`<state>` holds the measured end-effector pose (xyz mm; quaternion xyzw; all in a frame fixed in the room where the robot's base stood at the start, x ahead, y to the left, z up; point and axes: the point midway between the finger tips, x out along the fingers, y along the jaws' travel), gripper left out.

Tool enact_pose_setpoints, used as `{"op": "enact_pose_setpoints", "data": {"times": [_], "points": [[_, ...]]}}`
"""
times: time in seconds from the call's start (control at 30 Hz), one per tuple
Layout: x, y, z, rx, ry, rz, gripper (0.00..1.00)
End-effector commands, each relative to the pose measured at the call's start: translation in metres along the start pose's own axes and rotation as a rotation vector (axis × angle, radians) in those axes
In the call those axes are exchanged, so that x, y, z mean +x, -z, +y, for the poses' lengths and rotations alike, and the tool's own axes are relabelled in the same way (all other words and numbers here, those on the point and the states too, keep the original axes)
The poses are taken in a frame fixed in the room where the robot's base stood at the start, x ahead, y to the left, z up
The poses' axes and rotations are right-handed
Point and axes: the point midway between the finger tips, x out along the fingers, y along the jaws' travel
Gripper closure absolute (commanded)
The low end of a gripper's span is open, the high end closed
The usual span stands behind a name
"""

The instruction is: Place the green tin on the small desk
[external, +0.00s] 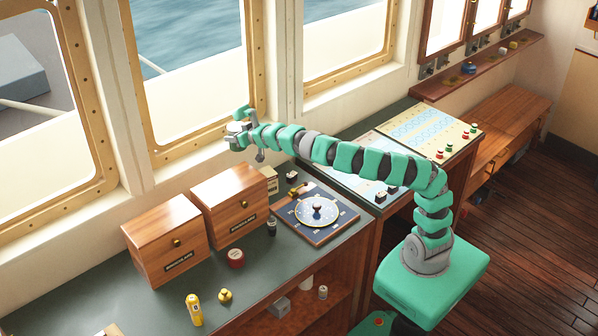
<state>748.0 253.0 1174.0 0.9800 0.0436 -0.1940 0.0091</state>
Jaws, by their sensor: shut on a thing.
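My gripper (236,134) is raised in front of the middle window, above and behind the right wooden box. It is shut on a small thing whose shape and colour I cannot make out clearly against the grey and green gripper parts. No green tin stands out anywhere else in view. A low wooden desk (512,112) stands at the right, beyond the chart consoles, well away from my gripper. I cannot tell for sure that it is the small desk.
The dark counter (150,300) holds two wooden boxes (165,240), a red tin (236,258), a dark bottle (272,226), a yellow bottle (194,309), a yellow knob-like thing (225,295) and a dial board (316,211). A wall ledge (440,86) carries small items.

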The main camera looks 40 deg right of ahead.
Motion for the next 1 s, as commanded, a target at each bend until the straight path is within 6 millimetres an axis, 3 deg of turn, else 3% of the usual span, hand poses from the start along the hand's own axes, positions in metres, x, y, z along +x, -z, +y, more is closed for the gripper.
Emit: {"op": "enact_pose_setpoints", "data": {"times": [0.73, 1.0], "points": [[-0.024, -0.018, 0.099, 0.071, -0.170, -0.001, 0.72], [-0.032, -0.025, 0.123, 0.092, -0.211, -0.003, 0.72]]}}
